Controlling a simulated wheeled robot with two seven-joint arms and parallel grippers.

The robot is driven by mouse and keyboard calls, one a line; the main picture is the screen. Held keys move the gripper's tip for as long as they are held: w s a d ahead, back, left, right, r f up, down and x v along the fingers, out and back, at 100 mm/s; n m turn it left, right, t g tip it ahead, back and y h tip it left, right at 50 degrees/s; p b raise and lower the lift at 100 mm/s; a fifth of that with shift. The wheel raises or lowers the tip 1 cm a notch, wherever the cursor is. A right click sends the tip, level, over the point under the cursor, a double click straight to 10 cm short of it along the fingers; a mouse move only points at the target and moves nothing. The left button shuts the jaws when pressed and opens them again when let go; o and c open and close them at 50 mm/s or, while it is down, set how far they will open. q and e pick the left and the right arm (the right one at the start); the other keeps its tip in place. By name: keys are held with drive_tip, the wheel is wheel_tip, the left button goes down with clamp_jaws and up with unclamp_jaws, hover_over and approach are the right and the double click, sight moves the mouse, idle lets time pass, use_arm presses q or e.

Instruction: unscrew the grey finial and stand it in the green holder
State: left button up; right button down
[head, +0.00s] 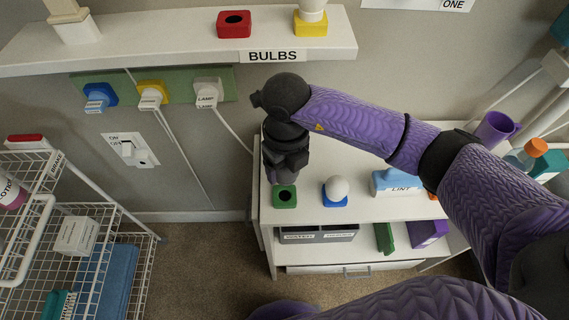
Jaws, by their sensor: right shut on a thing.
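The green holder (285,196) is a small square block with a dark round hole, at the left front of the white cabinet top. My right gripper (286,176) points down just above and behind it. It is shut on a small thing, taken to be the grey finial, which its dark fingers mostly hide. I cannot tell whether that thing touches the holder. My left gripper is not in view.
A white ball in a blue holder (335,192) stands close to the right of the green one. A light-blue labelled box (392,184) is further right. The BULBS shelf (180,45) overhangs behind; a wire cart (150,262) stands left.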

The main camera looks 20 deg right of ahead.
sight(285, 180)
drive_tip(key=shift+w+a+m, duration=0.1)
drive_tip(key=shift+m, duration=0.4)
drive_tip(key=shift+f+b, duration=0.3)
drive_tip(key=shift+f, duration=0.15)
wheel_tip(285, 180, down, 4)
drive_tip(key=b, duration=0.3)
drive_tip(key=shift+f, duration=0.5)
drive_tip(key=shift+r, duration=0.1)
